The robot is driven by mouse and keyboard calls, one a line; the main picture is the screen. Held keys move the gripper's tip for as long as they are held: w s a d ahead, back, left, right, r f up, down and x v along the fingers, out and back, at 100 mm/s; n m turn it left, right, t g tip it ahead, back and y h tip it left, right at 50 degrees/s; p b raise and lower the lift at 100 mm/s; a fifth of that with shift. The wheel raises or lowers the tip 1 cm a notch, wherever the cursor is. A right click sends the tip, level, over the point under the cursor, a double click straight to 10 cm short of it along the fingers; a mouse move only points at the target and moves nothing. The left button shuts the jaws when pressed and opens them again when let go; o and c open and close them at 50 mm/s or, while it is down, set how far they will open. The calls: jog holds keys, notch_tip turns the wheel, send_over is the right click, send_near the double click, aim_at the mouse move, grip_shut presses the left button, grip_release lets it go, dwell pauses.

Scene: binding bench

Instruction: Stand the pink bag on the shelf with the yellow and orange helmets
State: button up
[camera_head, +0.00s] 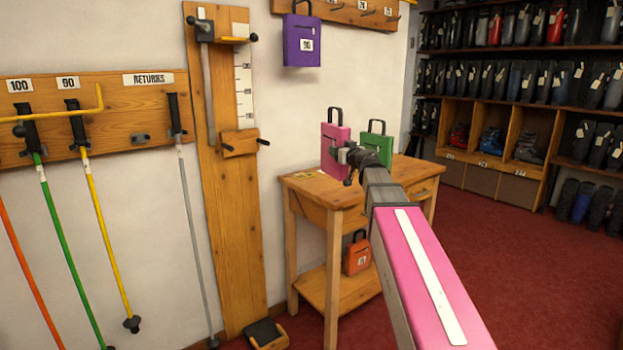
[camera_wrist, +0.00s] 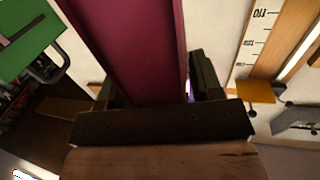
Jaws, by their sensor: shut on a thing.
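The pink bag (camera_head: 334,145) has a black handle and is upright at my gripper (camera_head: 349,158), over the back of the small wooden table in the head view. I cannot tell whether its base touches the tabletop. In the wrist view the bag (camera_wrist: 130,45) fills the space between the two fingers of my gripper (camera_wrist: 155,90), which is shut on it. No yellow or orange helmet shows, and I cannot tell which shelf is the one named.
A green bag (camera_head: 378,146) stands on the wooden table (camera_head: 315,190), right of the pink one. An orange bag (camera_head: 357,256) is on its lower shelf. A purple bag (camera_head: 302,45) hangs from a wall rack. Ski poles hang left; boot shelves (camera_head: 500,100) stand right. Red floor there is clear.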

jog(key=s+d+f+m+t+h, duration=0.1)
jog(key=d+m+h, duration=0.3)
jog(key=d+h, duration=0.2)
jog(key=shift+f+m+t+h, duration=0.25)
jog(key=shift+m+t+h, duration=0.05)
jog(key=shift+h, duration=0.2)
jog(key=shift+s+d+r, duration=0.1)
jog(key=shift+s+d, duration=0.1)
